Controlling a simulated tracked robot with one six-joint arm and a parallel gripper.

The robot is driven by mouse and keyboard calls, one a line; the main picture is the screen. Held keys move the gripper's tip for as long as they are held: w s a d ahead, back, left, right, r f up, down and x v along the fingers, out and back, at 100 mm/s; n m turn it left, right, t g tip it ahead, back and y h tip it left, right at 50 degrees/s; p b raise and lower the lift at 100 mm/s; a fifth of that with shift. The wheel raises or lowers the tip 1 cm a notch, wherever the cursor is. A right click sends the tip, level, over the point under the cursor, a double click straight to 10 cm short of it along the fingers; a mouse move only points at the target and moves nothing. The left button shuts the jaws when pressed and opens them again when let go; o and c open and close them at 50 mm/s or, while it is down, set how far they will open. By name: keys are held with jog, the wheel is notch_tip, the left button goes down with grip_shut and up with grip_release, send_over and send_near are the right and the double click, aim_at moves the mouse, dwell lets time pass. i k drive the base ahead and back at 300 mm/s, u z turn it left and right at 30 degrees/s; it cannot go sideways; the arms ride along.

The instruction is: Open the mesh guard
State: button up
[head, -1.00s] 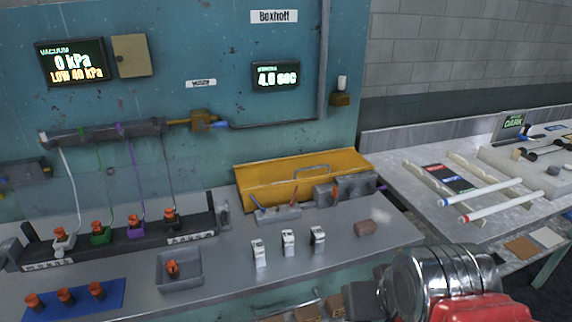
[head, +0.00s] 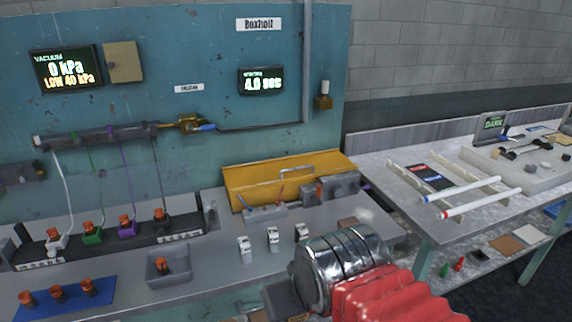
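A yellow guard-like cover (head: 255,187) with a grey handle (head: 297,170) stands at the back right of the steel bench. No mesh can be made out on it at this size, and I cannot tell whether it is open or shut. My gripper (head: 284,299) shows only as a dark block at the bottom, at the end of the chrome wrist. It is in front of the bench's front edge in the picture, apart from the yellow cover. Its fingers cannot be made out.
Several small white-and-black blocks (head: 273,239) stand between my arm and the yellow cover. A grey tray (head: 172,266) and a blue mat (head: 67,296) with orange-topped parts lie left. A side table (head: 390,173) with glass tubes stands right. The bench has bare space around the blocks.

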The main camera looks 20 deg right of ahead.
aim_at(249, 177)
jog(key=z, duration=0.05)
jog(key=i, duration=1)
jog(key=u, duration=0.05)
